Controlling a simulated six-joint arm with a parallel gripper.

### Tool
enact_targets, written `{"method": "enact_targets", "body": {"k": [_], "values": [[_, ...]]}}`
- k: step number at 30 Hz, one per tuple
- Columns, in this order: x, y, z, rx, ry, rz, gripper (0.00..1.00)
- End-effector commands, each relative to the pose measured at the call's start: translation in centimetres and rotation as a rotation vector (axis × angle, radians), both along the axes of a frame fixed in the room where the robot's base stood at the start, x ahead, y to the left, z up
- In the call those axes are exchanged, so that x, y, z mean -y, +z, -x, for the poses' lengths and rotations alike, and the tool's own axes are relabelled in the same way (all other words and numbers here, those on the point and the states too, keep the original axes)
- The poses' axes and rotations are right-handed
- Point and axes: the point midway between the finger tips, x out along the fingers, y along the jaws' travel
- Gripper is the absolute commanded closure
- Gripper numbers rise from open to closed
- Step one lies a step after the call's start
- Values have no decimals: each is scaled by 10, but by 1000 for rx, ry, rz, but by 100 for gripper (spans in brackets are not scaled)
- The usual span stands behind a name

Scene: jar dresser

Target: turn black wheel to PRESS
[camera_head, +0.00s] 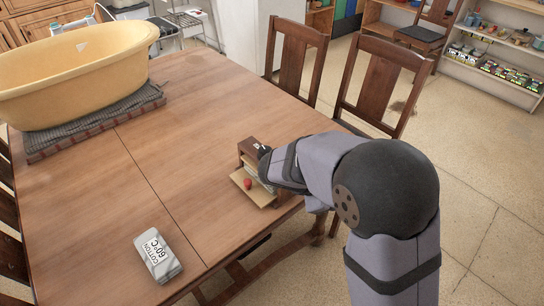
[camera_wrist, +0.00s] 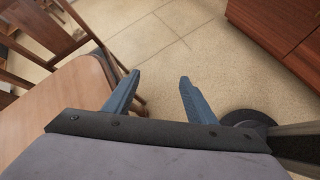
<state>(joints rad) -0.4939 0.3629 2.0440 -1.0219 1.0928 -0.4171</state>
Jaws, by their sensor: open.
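A small brown wooden device (camera_head: 247,149) stands near the table's right edge in the head view. It has a light board (camera_head: 257,194) at its front with a red knob (camera_head: 248,183) on it. My arm covers the device's right side. I cannot make out the black wheel or a PRESS mark. My gripper shows in the wrist view (camera_wrist: 158,92), open, with nothing between its two blue fingers and floor beyond them. A dark round part (camera_wrist: 248,120) shows at the lower right there; I cannot tell what it is. My fingers are not clearly seen in the head view.
A yellow tub (camera_head: 70,72) stands on a dark folded mat (camera_head: 105,120) at the back left. Chairs (camera_head: 376,88) stand behind the table (camera_head: 100,200). The middle of the table is clear.

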Motion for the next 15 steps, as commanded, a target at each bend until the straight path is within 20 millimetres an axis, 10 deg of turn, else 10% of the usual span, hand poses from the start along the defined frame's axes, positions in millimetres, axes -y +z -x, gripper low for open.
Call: {"method": "enact_targets", "body": {"k": [6,15], "values": [[-111,-2,-92,62,505,441,49],[-233,11,-119,198,802,796,49]]}}
